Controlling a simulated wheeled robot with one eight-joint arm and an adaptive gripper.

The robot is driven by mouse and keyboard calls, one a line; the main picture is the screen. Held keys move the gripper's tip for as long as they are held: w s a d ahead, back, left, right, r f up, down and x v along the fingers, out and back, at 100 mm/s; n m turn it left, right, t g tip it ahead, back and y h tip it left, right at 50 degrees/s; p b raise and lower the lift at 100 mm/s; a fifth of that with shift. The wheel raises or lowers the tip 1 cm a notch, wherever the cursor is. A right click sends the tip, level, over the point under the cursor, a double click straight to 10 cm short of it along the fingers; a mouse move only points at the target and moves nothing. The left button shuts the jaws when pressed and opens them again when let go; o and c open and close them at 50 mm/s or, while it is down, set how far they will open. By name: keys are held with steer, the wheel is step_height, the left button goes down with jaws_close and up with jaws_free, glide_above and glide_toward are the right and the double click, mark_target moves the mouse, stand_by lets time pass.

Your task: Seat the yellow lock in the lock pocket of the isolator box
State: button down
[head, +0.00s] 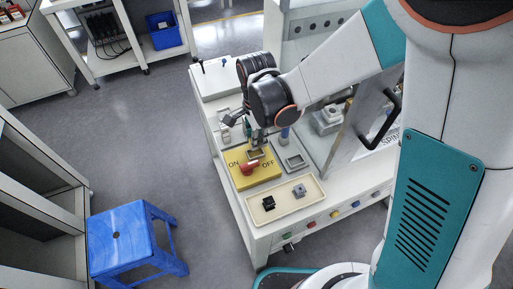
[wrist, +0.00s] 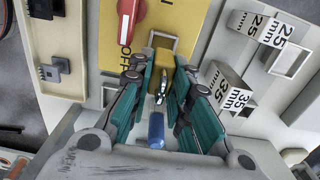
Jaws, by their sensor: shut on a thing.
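The yellow isolator box (head: 267,175) stands on the bench with a red switch handle (head: 249,168) between its ON and OFF marks. Its lock pocket (head: 255,153), a pale rectangular frame, is at the box's far edge; it also shows in the wrist view (wrist: 167,38). My gripper (head: 258,143) is over that edge. In the wrist view my gripper (wrist: 163,72) is shut on the yellow lock (wrist: 160,62), whose metal shackle points back toward my palm. The lock overlaps the pocket frame in this view; I cannot tell whether it is inside.
A cream tray (head: 287,208) with a black and a grey connector lies nearer the bench front. Metal blocks marked 25 mm and 35 mm (wrist: 230,87) stand right of the box in the wrist view. A grey frame (head: 294,160) lies beside the box. A blue stool (head: 130,235) is on the floor.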

steer(key=shift+f+b, duration=1.35)
steer(key=shift+f, duration=0.75)
steer(key=shift+f, duration=0.2)
steer(key=c, duration=1.8)
jaws_free()
steer(key=shift+r, duration=0.1)
step_height(320, 180, up, 12)
steer(key=p, duration=0.4)
steer(key=shift+r, duration=0.15)
